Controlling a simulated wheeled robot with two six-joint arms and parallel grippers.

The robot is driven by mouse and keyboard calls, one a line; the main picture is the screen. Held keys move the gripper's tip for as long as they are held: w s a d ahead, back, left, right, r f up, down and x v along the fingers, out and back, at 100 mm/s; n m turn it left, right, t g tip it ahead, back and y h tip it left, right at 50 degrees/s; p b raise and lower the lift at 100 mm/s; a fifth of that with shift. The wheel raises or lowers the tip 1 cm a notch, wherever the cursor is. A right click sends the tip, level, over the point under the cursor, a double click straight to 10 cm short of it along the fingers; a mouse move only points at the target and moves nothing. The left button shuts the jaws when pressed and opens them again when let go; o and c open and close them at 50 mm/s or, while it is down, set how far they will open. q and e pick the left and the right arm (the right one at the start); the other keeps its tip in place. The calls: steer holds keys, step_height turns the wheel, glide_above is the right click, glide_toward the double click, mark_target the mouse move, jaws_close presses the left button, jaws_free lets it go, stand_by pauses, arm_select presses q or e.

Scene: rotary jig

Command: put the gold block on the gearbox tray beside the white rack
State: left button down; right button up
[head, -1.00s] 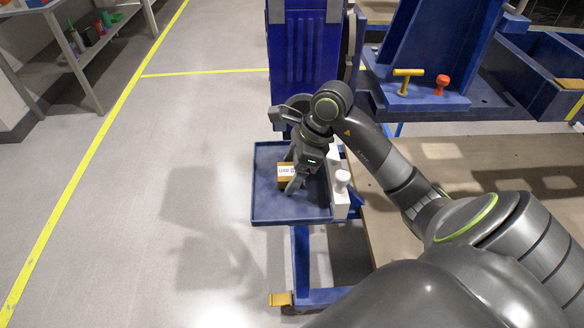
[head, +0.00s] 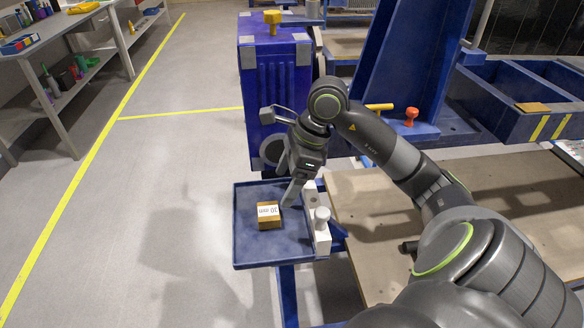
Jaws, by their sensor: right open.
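The gold block (head: 268,222), with a white printed label on top, sits on the blue gearbox tray (head: 256,257). It lies left of the white rack (head: 320,238), with a gap of bare tray between them. The rack runs along the tray's right edge and has a white knob on it. My right gripper (head: 287,190) is open and empty, above and just behind the block, apart from it; it covers part of the tray's back edge and the rack's far end. My left gripper is not in view.
The blue gearbox housing (head: 275,90) stands right behind the tray. A yellow T-handle (head: 379,107) and a red knob (head: 411,116) are on the blue jig at right. A shelf bench (head: 75,50) stands far left. The floor left of the tray is clear.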

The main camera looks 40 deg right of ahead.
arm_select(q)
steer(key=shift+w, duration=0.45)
arm_select(e)
steer(key=shift+v, duration=1.55)
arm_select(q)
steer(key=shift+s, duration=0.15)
